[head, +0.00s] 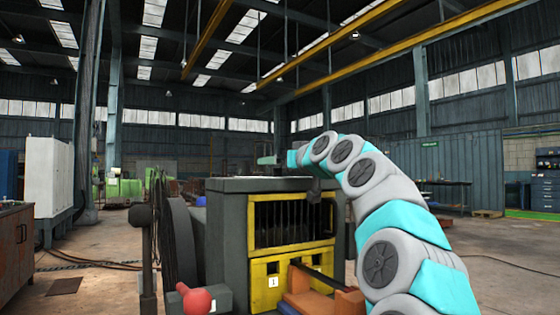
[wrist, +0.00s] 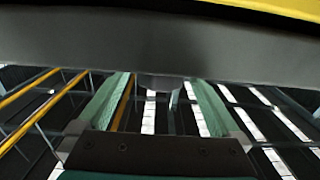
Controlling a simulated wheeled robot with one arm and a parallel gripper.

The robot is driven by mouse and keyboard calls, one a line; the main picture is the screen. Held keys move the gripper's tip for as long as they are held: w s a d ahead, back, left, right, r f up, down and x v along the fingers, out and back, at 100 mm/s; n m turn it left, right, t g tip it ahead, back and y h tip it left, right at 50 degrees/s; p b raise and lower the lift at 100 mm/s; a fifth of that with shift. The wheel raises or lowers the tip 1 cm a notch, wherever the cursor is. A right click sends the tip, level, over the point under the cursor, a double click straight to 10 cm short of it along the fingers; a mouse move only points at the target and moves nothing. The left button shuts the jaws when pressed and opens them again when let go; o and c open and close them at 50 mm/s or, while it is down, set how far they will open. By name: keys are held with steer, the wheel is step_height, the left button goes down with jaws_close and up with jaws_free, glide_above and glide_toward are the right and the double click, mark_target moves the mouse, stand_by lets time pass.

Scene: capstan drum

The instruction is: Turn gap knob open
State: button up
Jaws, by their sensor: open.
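The machine has a dark grey housing (head: 225,228) with a yellow barred front panel (head: 290,215). A small dark knob-like part (head: 314,189) sits under its top right edge; I cannot tell for sure that it is the gap knob. My arm arches from the lower right over the machine's right side, and its end is too unclear to read in the head view. In the wrist view my gripper (wrist: 155,100) is open, with two green fingers wide apart. A rounded grey stub (wrist: 161,83) under a grey bar (wrist: 150,45) shows between them; contact is not visible.
A red knob (head: 196,300) and a black-topped lever (head: 141,216) stand at the machine's left front. Orange parts (head: 325,302) lie at the lower front, close to my arm. A white cabinet (head: 47,185) stands at the left. The floor at the right is open.

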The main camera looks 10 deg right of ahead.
steer(key=shift+w, duration=0.15)
steer(key=c, duration=1.4)
